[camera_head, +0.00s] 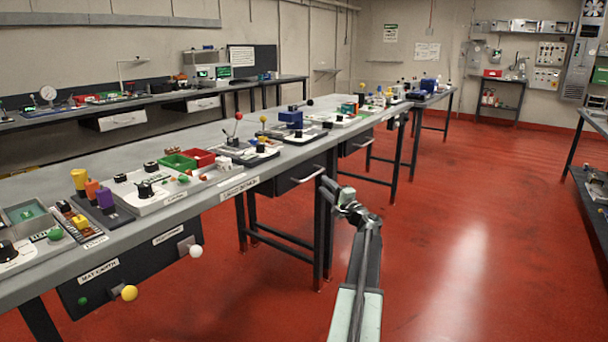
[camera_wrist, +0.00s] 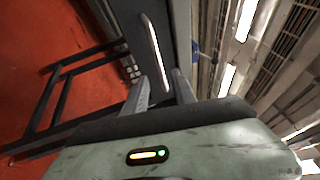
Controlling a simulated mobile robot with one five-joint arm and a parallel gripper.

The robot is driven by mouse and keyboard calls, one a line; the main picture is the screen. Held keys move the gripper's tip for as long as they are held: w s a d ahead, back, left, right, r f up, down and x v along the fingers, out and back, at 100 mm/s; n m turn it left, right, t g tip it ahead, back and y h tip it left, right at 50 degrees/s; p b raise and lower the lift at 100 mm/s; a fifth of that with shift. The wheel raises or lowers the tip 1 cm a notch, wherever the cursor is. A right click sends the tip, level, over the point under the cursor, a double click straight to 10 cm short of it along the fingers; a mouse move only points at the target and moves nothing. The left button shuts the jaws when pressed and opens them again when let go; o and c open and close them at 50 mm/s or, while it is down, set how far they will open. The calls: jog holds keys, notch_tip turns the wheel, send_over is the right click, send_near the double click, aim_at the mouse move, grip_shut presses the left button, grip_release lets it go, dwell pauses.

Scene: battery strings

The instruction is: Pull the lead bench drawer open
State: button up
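A dark drawer (camera_head: 285,180) hangs under the long grey bench in the head view, with a pale bar handle (camera_head: 307,175) across its front. It looks closed. The label on the bench edge above it is too small to read surely. My gripper (camera_head: 328,186) is just right of this handle in the head view. In the wrist view my gripper (camera_wrist: 161,85) shows two grey fingers standing apart with nothing between them. The handle (camera_wrist: 154,50) shows beyond the fingertips, roughly in line with the gap, against the dark drawer front (camera_wrist: 133,25). No contact is visible.
The bench top (camera_head: 150,172) carries switches, bins and coloured knobs. A dark box (camera_head: 130,275) with knobs hangs under its near end. Another drawer (camera_head: 355,143) is farther along. Dark bench legs (camera_head: 325,235) stand below. Red floor (camera_head: 460,240) is clear to the right.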

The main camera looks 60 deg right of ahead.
aim_at(314, 175)
jog(key=p+x, duration=0.1)
jog(key=x, duration=0.7)
jog(key=shift+w, duration=0.1)
grip_shut()
dwell(1.3)
